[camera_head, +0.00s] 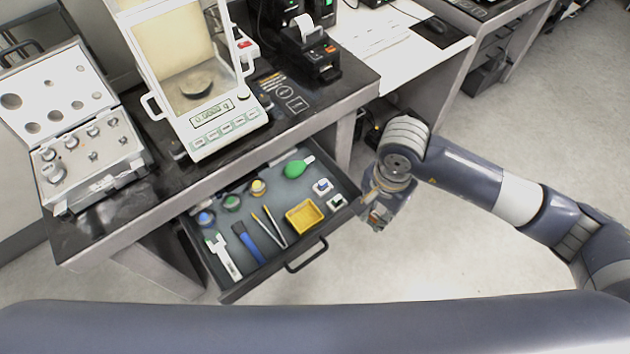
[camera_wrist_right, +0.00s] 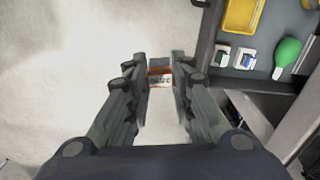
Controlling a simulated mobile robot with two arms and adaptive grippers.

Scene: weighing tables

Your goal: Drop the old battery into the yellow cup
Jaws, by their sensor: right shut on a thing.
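My right gripper (camera_head: 377,220) hangs over the floor just right of the open drawer's front corner. In the wrist view it (camera_wrist_right: 160,78) is shut on a small block-like battery (camera_wrist_right: 160,77), orange-brown with a pale printed label, held between the fingertips. In the head view the battery is too small to make out clearly. A small round yellow cup (camera_head: 258,188) stands in the drawer, toward the back, left of the gripper and apart from it. It is outside the wrist view. My left gripper is not in view.
The drawer (camera_head: 222,296) also holds a blue cup (camera_head: 205,218), a green cup (camera_head: 231,202), a yellow rectangular tray (camera_head: 304,216), a green bulb (camera_head: 296,168), two small boxes and several tools. A balance (camera_head: 228,122) and weight case (camera_head: 85,150) stand on the table above.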

